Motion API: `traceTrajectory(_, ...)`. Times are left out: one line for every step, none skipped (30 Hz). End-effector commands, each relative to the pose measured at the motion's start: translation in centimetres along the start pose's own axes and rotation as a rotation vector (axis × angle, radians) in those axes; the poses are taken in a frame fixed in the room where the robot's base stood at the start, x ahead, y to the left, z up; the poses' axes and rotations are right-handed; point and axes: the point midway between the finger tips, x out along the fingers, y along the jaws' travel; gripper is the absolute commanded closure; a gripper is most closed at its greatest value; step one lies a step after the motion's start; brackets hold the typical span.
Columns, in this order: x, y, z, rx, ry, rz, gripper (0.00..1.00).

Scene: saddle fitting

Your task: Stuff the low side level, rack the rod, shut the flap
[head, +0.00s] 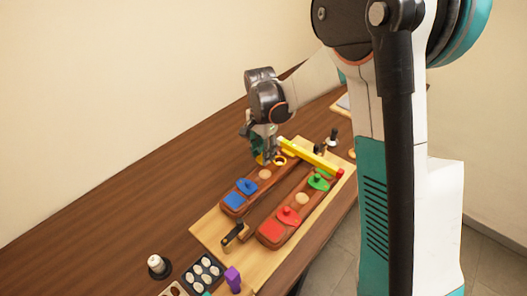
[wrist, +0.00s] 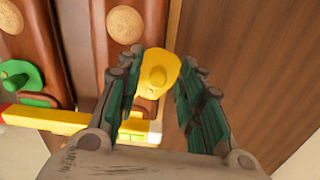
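Two brown padded sides lie on a light wood board (head: 205,228). The left side (head: 235,207) carries a blue flap (head: 247,186); the right side (head: 270,235) carries a red flap (head: 289,217) and a green flap (head: 319,182). A yellow rod (head: 310,155) with a red end lies across their far ends. It also shows in the wrist view (wrist: 55,119). A yellow flap with a round knob (wrist: 158,73) lies at the left side's far end. My gripper (wrist: 160,58) is open above it, fingers apart on either side; I cannot tell whether they touch it.
A black-handled tool (head: 234,233) lies at the board's near end. A dark tray of pale pads (head: 203,272), a purple block (head: 233,279) and a white-topped knob (head: 156,264) are nearer. The table's left side is bare.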

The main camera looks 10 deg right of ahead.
Motion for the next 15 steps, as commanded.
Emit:
traceTrajectory(0.0,0.0,0.0,0.0,0.0,0.0,0.65)
traceTrajectory(0.0,0.0,0.0,0.0,0.0,0.0,0.65)
traceTrajectory(0.0,0.0,0.0,0.0,0.0,0.001,0.65)
traceTrajectory(0.0,0.0,0.0,0.0,0.0,0.001,0.65)
traceTrajectory(0.0,0.0,0.0,0.0,0.0,0.001,0.65)
traceTrajectory(0.0,0.0,0.0,0.0,0.001,0.001,0.65)
traceTrajectory(-0.1,0.1,0.0,0.0,0.001,0.001,0.65)
traceTrajectory(-0.1,0.1,0.0,0.0,0.001,0.001,0.65)
traceTrajectory(-0.4,0.1,0.0,0.0,0.001,0.001,0.65)
traceTrajectory(-0.6,0.1,0.0,0.0,0.001,0.001,0.65)
traceTrajectory(-0.9,0.1,0.0,0.0,0.001,0.001,0.65)
traceTrajectory(-1.4,0.1,0.0,0.0,0.001,0.001,0.65)
traceTrajectory(-1.9,0.1,0.0,0.0,0.001,0.001,0.65)
traceTrajectory(-2.4,0.1,0.0,0.0,0.001,0.001,0.65)
traceTrajectory(-3.2,0.1,0.0,0.0,0.001,0.001,0.65)
